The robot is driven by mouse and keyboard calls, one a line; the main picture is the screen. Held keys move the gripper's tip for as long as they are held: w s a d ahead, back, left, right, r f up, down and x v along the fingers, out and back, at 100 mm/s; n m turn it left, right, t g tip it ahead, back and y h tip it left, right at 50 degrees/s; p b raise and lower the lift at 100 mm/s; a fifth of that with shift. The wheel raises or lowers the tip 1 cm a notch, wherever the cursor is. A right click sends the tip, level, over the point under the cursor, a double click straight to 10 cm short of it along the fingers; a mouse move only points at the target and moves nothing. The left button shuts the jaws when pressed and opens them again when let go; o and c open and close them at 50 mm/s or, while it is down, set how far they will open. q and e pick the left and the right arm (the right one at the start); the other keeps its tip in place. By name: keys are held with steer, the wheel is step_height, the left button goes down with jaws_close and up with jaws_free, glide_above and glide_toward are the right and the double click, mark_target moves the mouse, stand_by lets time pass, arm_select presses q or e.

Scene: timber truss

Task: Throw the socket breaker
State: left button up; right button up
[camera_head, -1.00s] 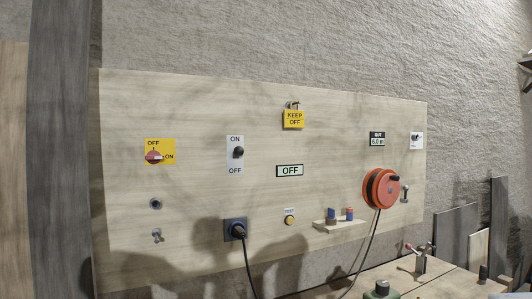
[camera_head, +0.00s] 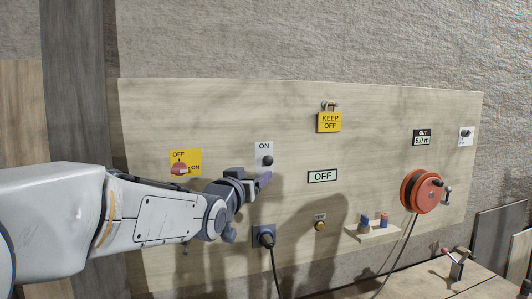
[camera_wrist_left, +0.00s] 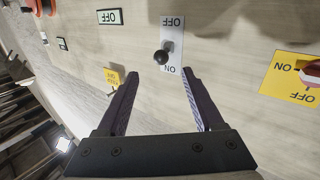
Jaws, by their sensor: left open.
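The socket breaker (camera_head: 265,149) is a white plate marked ON at the top, with a black ball knob (camera_head: 267,160). The gripper hides its OFF end in the head view. The left wrist view shows the whole plate (camera_wrist_left: 172,24) upside down, its knob (camera_wrist_left: 162,57) nearer the word ON. My left gripper (camera_head: 264,179) is open and empty just below the knob. In the left wrist view, its fingers (camera_wrist_left: 160,75) spread on either side of the knob's line, with the knob just beyond the tips. The OFF display (camera_head: 322,176) is right of the breaker.
A plugged socket (camera_head: 263,237) with a black cable sits below. A yellow KEEP OFF tag (camera_head: 329,121) and an orange reel (camera_head: 421,191) are to the right.

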mark_target(266, 163)
arm_select(q)
steer(key=p+x, duration=0.1)
steer(key=x, duration=0.2)
steer(key=p+x, duration=0.2)
steer(key=x, duration=0.1)
steer(key=r+p+x, duration=0.1)
steer(key=p+x, duration=0.1)
steer(key=x, duration=0.1)
steer(key=shift+w, duration=0.3)
steer(key=shift+w+d+p, duration=0.1)
steer(key=shift+w+p, duration=0.3)
steer(key=shift+w, duration=0.05)
steer(key=shift+f, duration=0.1)
